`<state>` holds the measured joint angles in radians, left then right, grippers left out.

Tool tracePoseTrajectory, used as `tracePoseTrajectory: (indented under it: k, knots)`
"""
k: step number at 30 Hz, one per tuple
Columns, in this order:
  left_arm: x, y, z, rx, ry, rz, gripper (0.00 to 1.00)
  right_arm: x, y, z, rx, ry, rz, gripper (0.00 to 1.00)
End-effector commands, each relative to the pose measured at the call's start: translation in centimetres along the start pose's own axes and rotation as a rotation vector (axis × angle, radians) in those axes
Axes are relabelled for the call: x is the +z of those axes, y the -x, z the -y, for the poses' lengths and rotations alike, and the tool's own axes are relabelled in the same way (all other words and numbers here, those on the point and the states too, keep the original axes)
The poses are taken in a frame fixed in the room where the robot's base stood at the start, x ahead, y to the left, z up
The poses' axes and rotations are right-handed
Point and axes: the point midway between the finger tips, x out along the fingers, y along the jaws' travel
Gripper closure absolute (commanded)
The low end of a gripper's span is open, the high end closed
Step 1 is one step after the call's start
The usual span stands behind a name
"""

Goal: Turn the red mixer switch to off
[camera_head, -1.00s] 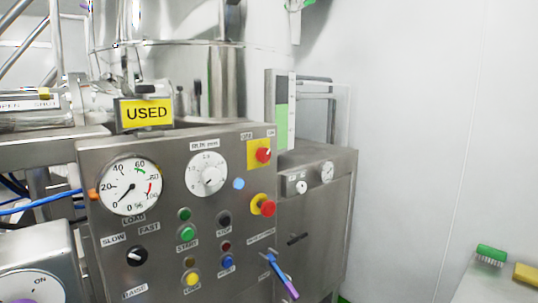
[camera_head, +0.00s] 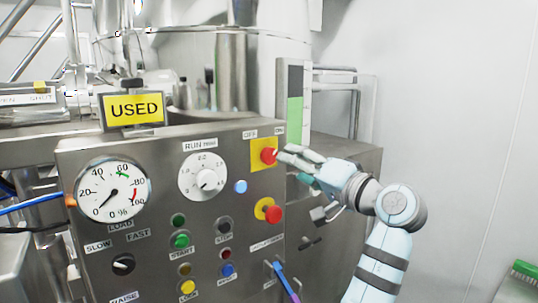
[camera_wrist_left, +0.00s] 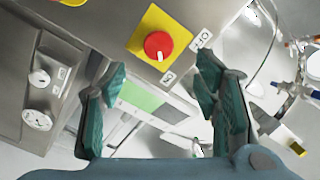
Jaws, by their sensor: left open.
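The red mixer switch (camera_head: 268,155) is a round knob on a yellow square plate at the panel's upper right. OFF and ON labels sit above it. In the left wrist view the red knob (camera_wrist_left: 158,46) shows a small white mark, which appears to point toward the ON label (camera_wrist_left: 168,77). My left gripper (camera_head: 291,166) is just right of the switch, its fingers pointing at it. In the wrist view the green-padded fingers (camera_wrist_left: 161,68) are spread wide, with the knob ahead between them and nothing held. My right gripper is out of view.
A red button (camera_head: 273,214) on a yellow base sits below the switch. A round dial (camera_head: 203,177), a load gauge (camera_head: 113,190) and several coloured buttons fill the panel. A yellow USED sign (camera_head: 135,108) stands above it. A blue-purple object (camera_head: 286,282) hangs low on the panel.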

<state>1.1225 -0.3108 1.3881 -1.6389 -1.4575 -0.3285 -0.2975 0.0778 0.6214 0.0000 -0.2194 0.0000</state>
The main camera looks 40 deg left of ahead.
Motion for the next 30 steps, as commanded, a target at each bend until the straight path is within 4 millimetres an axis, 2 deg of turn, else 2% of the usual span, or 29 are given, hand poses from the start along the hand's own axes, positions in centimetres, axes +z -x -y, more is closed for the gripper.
tracePoseTrajectory:
  k: [3,6,9,13,21,30]
  knots:
    - [-0.2,-3.6,0.3,-0.004,-0.001,0.001,0.44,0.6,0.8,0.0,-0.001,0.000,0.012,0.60]
    - [-0.1,-6.4,0.3,-0.004,-0.001,0.000,0.44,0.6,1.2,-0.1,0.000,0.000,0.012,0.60]
    - [-0.1,-8.2,0.2,-0.003,-0.001,-0.001,0.44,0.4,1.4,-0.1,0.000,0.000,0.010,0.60]
    - [-0.1,-9.4,0.1,-0.001,0.002,-0.002,0.44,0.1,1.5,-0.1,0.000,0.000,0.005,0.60]
    - [-0.1,-9.6,0.0,0.001,0.001,-0.003,0.44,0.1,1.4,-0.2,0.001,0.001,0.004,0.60]
    - [0.0,-9.6,0.0,0.001,0.001,-0.001,0.92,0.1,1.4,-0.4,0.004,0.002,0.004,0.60]
